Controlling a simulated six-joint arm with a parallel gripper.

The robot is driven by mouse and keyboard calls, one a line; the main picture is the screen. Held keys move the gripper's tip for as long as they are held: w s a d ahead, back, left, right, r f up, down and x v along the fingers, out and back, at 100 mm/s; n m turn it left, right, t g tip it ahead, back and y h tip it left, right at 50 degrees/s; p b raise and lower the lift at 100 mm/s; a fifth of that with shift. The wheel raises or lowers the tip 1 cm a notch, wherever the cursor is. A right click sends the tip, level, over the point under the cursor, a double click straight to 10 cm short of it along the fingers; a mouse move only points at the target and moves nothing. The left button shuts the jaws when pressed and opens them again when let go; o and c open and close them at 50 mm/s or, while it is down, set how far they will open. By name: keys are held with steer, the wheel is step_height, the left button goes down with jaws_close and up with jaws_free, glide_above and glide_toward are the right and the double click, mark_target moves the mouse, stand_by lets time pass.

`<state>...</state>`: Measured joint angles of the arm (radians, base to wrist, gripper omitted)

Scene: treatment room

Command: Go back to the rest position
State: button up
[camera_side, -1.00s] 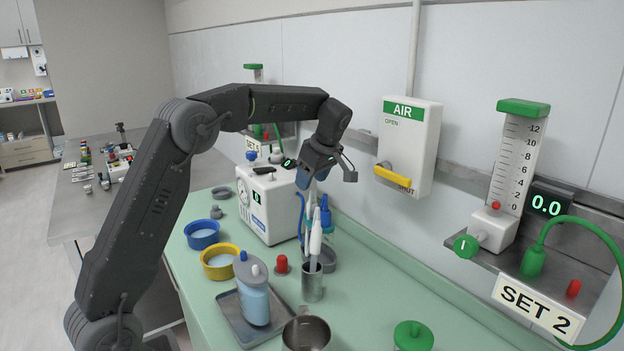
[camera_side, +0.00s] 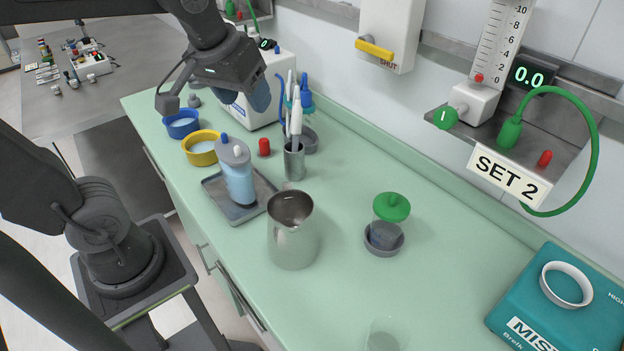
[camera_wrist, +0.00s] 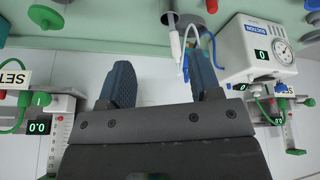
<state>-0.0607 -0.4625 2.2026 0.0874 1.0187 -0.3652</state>
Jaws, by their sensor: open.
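My gripper (camera_wrist: 160,84) shows in the wrist view with its two blue fingers spread apart and nothing between them. In the side view my gripper (camera_side: 246,98) hangs in the air in front of the white suction unit (camera_side: 262,92), above the counter, and hides part of that unit. The metal cup (camera_side: 294,162) holding white-handled tools stands on the counter to the right of the gripper and below it. In the wrist view the suction unit (camera_wrist: 248,46) is right of the fingers, with a white tool and tube beside it.
On the green counter (camera_side: 345,285) stand a blue bowl (camera_side: 182,130), a yellow bowl (camera_side: 188,154), a bottle (camera_side: 238,180) on a grey tray (camera_side: 262,188), a steel jug (camera_side: 292,240) and a green-lidded jar (camera_side: 388,232). The yellow wall lever (camera_side: 374,49) is at SHUT.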

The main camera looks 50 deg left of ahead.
steer(key=s+d+f+m+t+h, duration=0.1)
steer(key=s+d+f+m, duration=0.2)
steer(key=s, duration=0.3)
steer(key=shift+s+f+m, duration=0.25)
steer(key=shift+f+m, duration=0.15)
steer(key=shift+m, duration=0.4)
